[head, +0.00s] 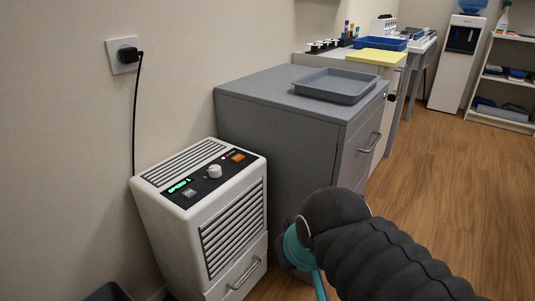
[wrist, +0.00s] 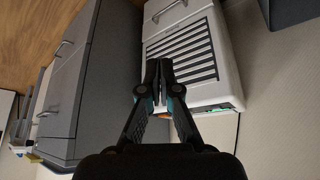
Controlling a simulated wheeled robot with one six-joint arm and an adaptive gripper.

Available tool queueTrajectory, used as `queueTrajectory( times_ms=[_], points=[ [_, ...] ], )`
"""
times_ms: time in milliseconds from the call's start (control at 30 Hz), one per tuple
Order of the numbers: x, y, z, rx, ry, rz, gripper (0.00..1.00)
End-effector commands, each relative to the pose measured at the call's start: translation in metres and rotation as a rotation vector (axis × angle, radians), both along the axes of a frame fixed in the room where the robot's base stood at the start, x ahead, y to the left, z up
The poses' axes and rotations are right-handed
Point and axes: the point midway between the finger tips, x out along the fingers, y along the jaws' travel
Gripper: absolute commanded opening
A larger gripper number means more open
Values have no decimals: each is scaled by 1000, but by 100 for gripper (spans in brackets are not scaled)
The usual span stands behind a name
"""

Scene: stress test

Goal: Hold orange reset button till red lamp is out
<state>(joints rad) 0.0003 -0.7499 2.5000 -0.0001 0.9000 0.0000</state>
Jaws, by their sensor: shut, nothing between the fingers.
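The orange reset button (head: 238,157) is on the black control panel (head: 200,180) on top of a white appliance. A tiny reddish spot just left of the button looks like the red lamp (head: 223,157); it is too small to tell surely whether it is lit. In the wrist view my gripper (wrist: 159,65) is shut and empty, in front of the appliance's louvred front (wrist: 183,52). A sliver of orange (wrist: 164,115) shows between the fingers, partly hidden by them. In the head view my arm is right of the appliance, and the fingertips are hidden.
The panel also has a white knob (head: 214,171), a grey button (head: 189,193) and a green display (head: 179,186). A grey cabinet (head: 285,125) with a tray (head: 336,86) stands close behind the appliance. A cord runs to the wall socket (head: 124,55). Floor is free at right.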

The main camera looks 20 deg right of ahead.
Motion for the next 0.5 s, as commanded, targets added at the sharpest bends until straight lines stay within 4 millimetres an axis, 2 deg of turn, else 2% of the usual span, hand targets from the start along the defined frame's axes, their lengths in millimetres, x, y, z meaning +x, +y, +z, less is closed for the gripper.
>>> queueTrajectory(
  times_ms=[333,433,500],
  points=[
    [1,0,1,2,0,1,0],
    [9,2,7,14,3,1,0],
    [22,5,16,34,7,2,0]
  ],
)
